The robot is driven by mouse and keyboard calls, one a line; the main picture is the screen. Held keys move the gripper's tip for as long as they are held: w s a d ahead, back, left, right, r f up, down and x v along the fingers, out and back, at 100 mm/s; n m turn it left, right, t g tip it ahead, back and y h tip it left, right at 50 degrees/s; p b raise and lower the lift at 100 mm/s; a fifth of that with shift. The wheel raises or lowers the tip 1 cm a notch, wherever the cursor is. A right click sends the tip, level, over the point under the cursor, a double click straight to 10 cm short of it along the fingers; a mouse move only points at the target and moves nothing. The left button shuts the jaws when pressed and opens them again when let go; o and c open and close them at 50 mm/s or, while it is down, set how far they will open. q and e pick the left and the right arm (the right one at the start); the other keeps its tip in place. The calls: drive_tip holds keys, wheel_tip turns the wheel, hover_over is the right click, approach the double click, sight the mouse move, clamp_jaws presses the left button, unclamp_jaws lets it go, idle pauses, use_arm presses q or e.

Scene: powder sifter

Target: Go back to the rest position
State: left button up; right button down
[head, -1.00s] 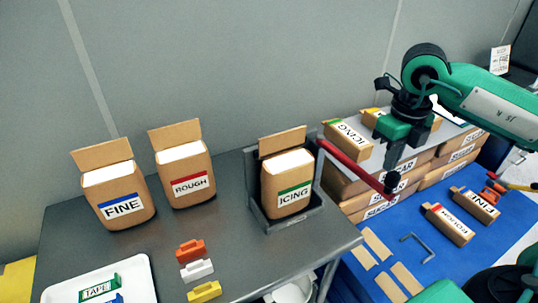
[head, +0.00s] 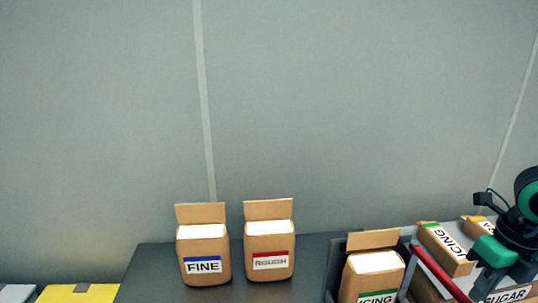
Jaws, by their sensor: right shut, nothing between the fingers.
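My right gripper (head: 482,289) shows at the lower right edge of the head view, pointing down. Its fingers are shut and empty, partly cut by the frame. It appears close to the red lever (head: 438,272), whose lower end is out of frame; I cannot tell whether they touch. An open bag labelled ICING (head: 372,283) stands in the grey holder left of the lever. My left gripper is not in view.
Open bags labelled FINE (head: 203,250) and ROUGH (head: 269,240) stand on the dark table (head: 150,275). Behind my right gripper are ICING (head: 447,250) and SUGAR packages. A yellow object (head: 80,293) lies at lower left. A grey wall fills the back.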

drive_tip(key=w+a+n+y, duration=0.2)
drive_tip(key=a+y, duration=1)
drive_tip(key=a, duration=1.1)
drive_tip(key=w+a+r+m+t+y, duration=0.3)
drive_tip(key=a+r+m+t+y, duration=0.15)
drive_tip(key=m+t+y, duration=0.3)
drive_tip(key=w+d+f+m+t+h, duration=0.2)
drive_tip(key=w+d+m+t+h, duration=0.4)
drive_tip(key=m+t, duration=0.6)
drive_tip(key=s+d+f+m+g+h, duration=0.2)
drive_tip(key=d+f+m+g+h, duration=0.1)
drive_tip(key=f+m+h, duration=0.55)
drive_tip(key=s+d+f+m+g+h, duration=0.25)
drive_tip(key=f+m+h, duration=0.35)
drive_tip(key=f, duration=0.5)
drive_tip(key=s+f+m+g, duration=0.3)
drive_tip(key=s+f+g, duration=0.8)
drive_tip(key=s+f, duration=0.55)
wheel_tip(320, 180, down, 28)
drive_tip(key=s+a, duration=0.1)
drive_tip(key=s, duration=0.1)
drive_tip(key=s+d+f+g, duration=0.1)
drive_tip(key=s+f, duration=0.8)
drive_tip(key=f, duration=0.1)
drive_tip(key=s+d+f+g, duration=0.1)
drive_tip(key=s+d+f, duration=0.1)
drive_tip(key=s+f, duration=0.8)
drive_tip(key=shift+s+d+f, duration=0.2)
drive_tip(key=shift+d+f, duration=0.1)
drive_tip(key=shift+f, duration=0.05)
